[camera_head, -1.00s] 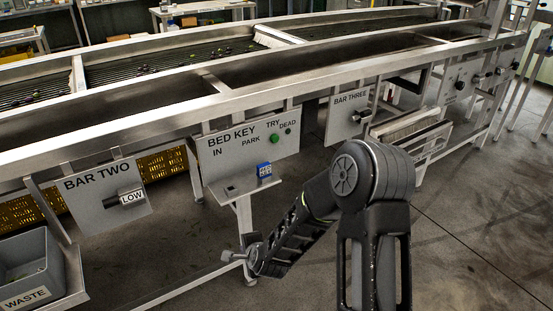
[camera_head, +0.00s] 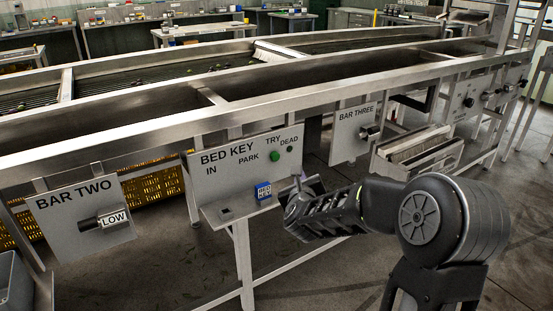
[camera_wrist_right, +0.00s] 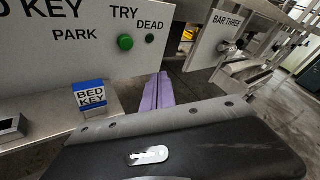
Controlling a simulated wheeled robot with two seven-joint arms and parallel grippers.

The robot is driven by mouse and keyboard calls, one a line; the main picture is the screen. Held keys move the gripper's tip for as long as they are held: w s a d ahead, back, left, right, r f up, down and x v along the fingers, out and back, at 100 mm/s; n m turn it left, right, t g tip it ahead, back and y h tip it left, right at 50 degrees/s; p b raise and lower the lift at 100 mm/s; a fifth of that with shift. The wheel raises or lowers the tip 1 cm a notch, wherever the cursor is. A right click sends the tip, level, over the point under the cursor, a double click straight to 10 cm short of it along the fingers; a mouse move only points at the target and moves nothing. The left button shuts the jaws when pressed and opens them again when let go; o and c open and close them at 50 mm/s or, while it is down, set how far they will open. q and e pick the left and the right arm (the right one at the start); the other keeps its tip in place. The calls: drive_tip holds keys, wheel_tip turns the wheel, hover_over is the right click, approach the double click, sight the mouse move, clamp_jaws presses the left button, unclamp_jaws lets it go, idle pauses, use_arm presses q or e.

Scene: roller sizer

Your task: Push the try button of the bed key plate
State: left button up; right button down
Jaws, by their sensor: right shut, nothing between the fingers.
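The bed key plate (camera_head: 225,172) is a grey panel lettered IN, PARK, TRY and DEAD. The try button (camera_head: 275,156) is a round green knob under the word TRY; it also shows in the right wrist view (camera_wrist_right: 125,42). A smaller dark green dot (camera_head: 290,149) sits under DEAD. The blue and white bed key (camera_head: 264,191) stands on the plate's ledge, and shows in the wrist view (camera_wrist_right: 90,96). My right gripper (camera_wrist_right: 158,90) has its purple fingers together and empty, below and right of the try button, apart from it. My left gripper is out of view.
A ledge (camera_head: 225,208) juts out below the plate, with a small dark-topped block (camera_wrist_right: 12,128) at its left. The bar two plate (camera_head: 70,225) is to the left, the bar three plate (camera_head: 350,140) to the right. The machine's metal rail runs above.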

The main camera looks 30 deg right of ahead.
sight(275, 156)
drive_tip(key=shift+w, duration=0.1)
drive_tip(key=w+p, duration=0.2)
drive_tip(key=w, duration=0.6)
drive_tip(key=shift+w+p, duration=0.35)
drive_tip(key=shift+p, duration=0.05)
drive_tip(key=shift+w+f, duration=0.1)
idle(1.7)
drive_tip(key=shift+w+b, duration=0.3)
drive_tip(key=shift+b, duration=0.05)
